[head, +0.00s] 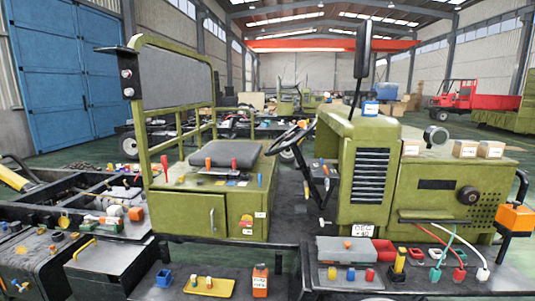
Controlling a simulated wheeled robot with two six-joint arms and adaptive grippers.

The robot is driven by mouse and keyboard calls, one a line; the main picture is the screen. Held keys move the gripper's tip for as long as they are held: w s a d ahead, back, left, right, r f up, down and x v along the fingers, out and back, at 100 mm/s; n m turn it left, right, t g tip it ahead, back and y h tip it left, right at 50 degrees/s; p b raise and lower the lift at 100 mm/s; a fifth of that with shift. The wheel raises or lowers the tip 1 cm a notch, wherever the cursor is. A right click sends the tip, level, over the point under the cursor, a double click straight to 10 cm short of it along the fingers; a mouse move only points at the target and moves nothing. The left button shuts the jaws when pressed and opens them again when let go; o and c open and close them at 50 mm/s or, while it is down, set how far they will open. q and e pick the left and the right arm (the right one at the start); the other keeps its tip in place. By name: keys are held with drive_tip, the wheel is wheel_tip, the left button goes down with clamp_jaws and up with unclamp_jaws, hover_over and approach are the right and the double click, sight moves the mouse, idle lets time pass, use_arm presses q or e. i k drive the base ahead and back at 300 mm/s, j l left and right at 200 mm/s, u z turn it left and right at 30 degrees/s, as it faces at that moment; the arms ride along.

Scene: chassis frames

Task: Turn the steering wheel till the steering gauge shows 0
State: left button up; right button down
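The black steering wheel (291,137) sits tilted on its column, between the seat and the green hood. Part of its rim lies close to the hood's edge. A small white plate (363,229) on the lower front of the green body carries dark lettering that looks like "DEG" above "40"; the sign before the number is too small to be sure of. This plate looks like the steering gauge. Neither of my grippers shows in the head view, and nothing is seen touching the wheel.
The dark seat (222,149) is left of the wheel, with several coloured levers around it. A grey toolbox (345,250) and coloured connectors stand on the front shelf. A black mirror (362,50) rises on a stalk above the hood. An orange box (516,217) is at right.

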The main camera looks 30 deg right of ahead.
sight(290, 138)
drive_tip(key=z, duration=1.6)
drive_tip(key=i+j, duration=0.2)
drive_tip(key=i, duration=0.15)
